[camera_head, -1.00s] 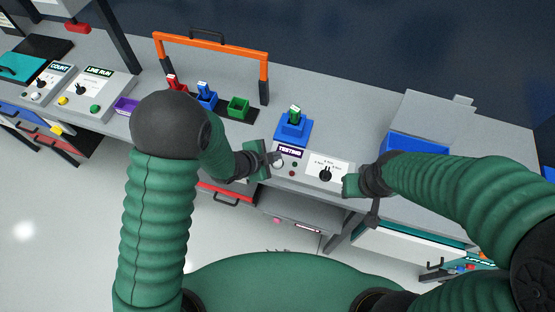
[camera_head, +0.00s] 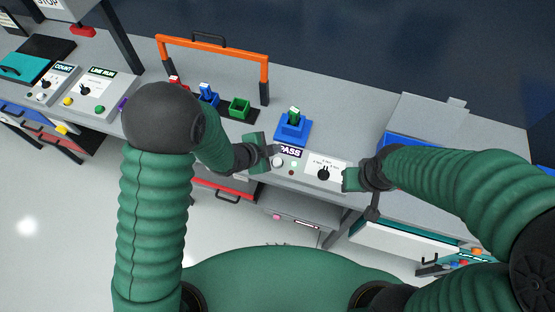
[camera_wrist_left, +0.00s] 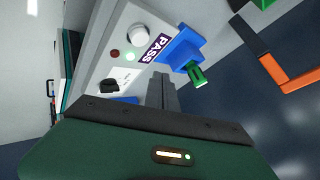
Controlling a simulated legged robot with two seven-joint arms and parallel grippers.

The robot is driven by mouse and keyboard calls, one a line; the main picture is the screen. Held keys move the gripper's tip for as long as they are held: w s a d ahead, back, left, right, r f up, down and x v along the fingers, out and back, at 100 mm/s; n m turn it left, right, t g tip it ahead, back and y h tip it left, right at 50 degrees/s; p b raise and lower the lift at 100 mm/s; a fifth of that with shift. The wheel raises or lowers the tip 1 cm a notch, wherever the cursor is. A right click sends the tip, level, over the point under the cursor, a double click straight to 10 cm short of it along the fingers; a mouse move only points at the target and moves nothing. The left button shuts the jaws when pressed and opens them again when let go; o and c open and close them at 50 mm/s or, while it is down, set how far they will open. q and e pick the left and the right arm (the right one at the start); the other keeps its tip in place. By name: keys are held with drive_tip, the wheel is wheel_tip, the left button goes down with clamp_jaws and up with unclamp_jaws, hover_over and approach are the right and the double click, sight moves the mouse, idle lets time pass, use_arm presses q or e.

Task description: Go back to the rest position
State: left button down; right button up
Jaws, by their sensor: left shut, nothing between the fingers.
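My left gripper (camera_head: 268,154) is shut and empty, above the bench by the left end of the test panel (camera_head: 310,174). In the left wrist view its shut fingers (camera_wrist_left: 160,90) point toward the panel, apart from the white button (camera_wrist_left: 138,33). The panel's display (camera_head: 290,152) reads PASS, and a green light (camera_wrist_left: 130,57) is lit. My right gripper (camera_head: 350,181) is at the panel's right end, near the black dial (camera_head: 323,174); its fingers are too unclear to tell open or shut.
A blue stand (camera_head: 292,132) holding a green piece is behind the panel. An orange frame (camera_head: 212,55) stands over coloured holders to the left. A grey-lidded blue box (camera_head: 425,122) is at the right. Bare bench lies between the stand and the box.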

use_arm(q)
drive_tip(key=s+a+n+g+y+b, duration=0.1)
drive_tip(key=s+a+n+y+b, duration=0.25)
drive_tip(key=a+n, duration=0.4)
drive_tip(key=s+a+n+g+y+b, duration=0.1)
drive_tip(key=s+a+n+y+b, duration=0.3)
drive_tip(key=a, duration=0.6)
drive_tip(key=s+a+n+g+h, duration=0.1)
drive_tip(key=s+n+g, duration=0.1)
drive_tip(key=s+n, duration=0.4)
drive_tip(key=s, duration=0.2)
drive_tip(key=shift+s+r+b, duration=0.3)
drive_tip(key=shift+r, duration=0.1)
drive_tip(key=shift+s+a, duration=0.1)
drive_tip(key=shift+a, duration=0.05)
drive_tip(key=shift+a, duration=0.15)
